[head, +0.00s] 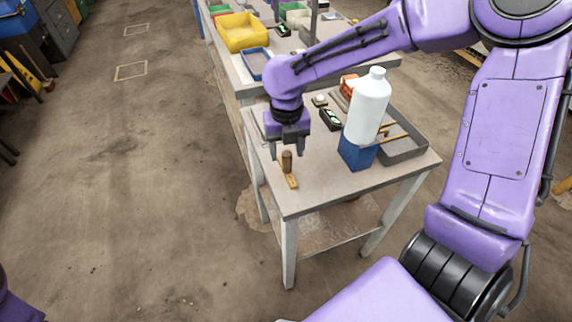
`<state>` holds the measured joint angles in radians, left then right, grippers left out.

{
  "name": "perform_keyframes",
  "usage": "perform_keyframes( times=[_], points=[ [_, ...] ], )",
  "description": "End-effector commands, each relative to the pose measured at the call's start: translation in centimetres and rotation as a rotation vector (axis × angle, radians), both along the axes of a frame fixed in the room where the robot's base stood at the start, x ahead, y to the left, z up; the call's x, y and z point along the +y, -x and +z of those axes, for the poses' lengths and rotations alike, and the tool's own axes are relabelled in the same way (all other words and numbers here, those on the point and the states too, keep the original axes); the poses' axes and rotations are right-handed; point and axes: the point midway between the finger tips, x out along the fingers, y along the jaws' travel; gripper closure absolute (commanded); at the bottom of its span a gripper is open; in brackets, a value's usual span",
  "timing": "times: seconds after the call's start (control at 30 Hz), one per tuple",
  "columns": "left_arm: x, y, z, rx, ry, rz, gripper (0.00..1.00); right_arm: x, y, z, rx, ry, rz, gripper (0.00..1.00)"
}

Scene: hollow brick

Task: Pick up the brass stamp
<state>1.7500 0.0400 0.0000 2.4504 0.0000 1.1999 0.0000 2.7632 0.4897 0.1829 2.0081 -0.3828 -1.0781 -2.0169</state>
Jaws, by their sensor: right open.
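The brass stamp (287,162) looks like a small brown upright piece near the left edge of the worktable, at a yellowish wooden block (291,182). Whether it stands on the block or just behind it is hard to tell. My right gripper (287,153) points down over the stamp. Its two fingers are apart, one on each side of the stamp's top in the picture, and nothing is held. Whether the fingers touch the stamp cannot be told. My left gripper is out of view.
A white bottle (369,105) rises over a blue box (357,153) right of the gripper. Behind are a grey tray (407,150), a dark device (330,120) and an orange-red brick (348,85). The table (330,190) is clear at its front. A second bench with bins stands beyond.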

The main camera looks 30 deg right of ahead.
Motion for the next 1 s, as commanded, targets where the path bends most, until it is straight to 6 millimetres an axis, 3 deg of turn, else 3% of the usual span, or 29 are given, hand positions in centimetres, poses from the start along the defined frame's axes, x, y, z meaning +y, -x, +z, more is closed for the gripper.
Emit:
perform_keyframes(
  times=[0.3, 0.57, 0.6, 0.77, 1.0],
  points=[
    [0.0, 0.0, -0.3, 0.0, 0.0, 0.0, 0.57, -0.5, -0.1, -5.1, 0.003, 0.001, -0.003, 0.43],
    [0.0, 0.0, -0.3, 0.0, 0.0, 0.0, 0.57, -0.5, -0.1, -5.6, -0.001, 0.0, -0.004, 0.43],
    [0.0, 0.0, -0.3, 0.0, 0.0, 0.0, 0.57, -0.5, -0.1, -5.6, -0.001, 0.0, -0.004, 0.49],
    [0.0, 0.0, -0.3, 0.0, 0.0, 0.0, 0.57, -0.5, -0.1, -5.6, -0.001, 0.0, -0.004, 1.0],
    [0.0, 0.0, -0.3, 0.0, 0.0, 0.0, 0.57, -0.5, -0.1, -5.6, -0.002, 0.001, -0.004, 1.0]
  ],
)
